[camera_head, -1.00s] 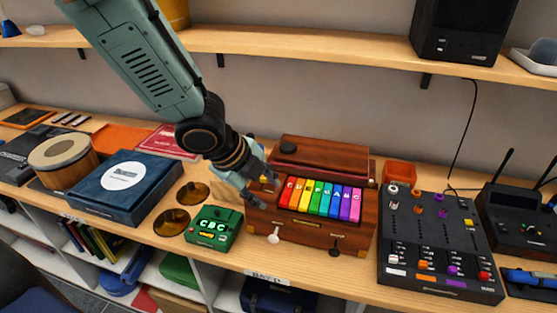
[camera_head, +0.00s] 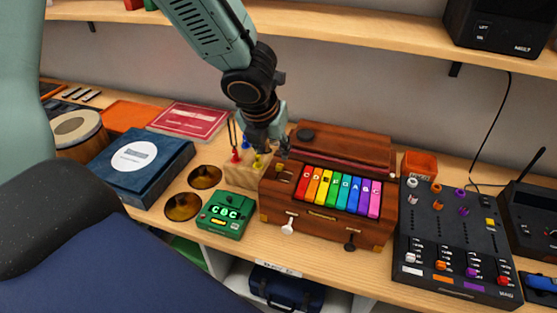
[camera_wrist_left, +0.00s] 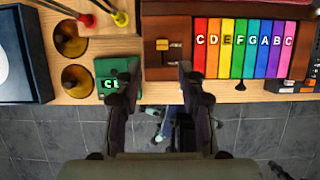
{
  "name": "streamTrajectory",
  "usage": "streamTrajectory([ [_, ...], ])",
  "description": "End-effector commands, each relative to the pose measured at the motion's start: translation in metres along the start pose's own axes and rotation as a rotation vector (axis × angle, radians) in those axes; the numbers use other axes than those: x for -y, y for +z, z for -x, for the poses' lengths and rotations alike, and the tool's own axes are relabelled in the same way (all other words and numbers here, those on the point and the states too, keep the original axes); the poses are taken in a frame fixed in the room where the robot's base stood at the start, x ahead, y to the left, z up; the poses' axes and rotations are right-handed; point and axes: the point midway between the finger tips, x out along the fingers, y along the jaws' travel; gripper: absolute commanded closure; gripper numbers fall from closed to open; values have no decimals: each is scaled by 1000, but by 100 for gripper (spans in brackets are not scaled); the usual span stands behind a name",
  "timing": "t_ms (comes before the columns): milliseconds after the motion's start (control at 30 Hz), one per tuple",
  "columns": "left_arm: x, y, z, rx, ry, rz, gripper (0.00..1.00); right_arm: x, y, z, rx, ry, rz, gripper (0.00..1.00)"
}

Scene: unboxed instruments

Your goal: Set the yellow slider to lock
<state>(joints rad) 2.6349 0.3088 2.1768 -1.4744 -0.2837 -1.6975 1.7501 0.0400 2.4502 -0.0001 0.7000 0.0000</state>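A wooden instrument box (camera_head: 325,215) with rainbow keys (camera_head: 340,191) lettered C to C sits on the bench. On its top left corner is a small plate with a yellow slider (camera_head: 281,168), partly shaded by my gripper; it also shows in the left wrist view as a yellow knob (camera_wrist_left: 162,44) on a brown and golden plate. I cannot read a lock mark. My left gripper (camera_head: 268,146) hangs just above and behind this corner. Its fingers (camera_wrist_left: 158,82) are apart, with nothing between them, and appear clear of the slider. My right gripper is not in view.
A green device (camera_head: 226,213) and two brass discs (camera_head: 183,207) lie left of the box. A wooden block with colored-tipped sticks (camera_head: 243,172) stands close behind-left. A shelf (camera_head: 370,33) runs above.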

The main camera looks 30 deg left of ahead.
Motion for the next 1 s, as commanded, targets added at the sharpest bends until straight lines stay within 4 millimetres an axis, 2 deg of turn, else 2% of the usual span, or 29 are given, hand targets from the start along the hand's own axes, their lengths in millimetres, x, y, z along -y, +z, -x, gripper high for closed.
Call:
streamTrajectory([
  [300,0,-1,-51,-3,0,-4,60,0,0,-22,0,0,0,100],
  [500,1,2,-73,-1,-2,-4,60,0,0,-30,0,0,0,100],
  [867,1,3,-78,-1,-3,-4,60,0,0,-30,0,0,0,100],
  [1000,1,3,-77,-1,-3,-4,71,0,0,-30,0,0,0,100],
])
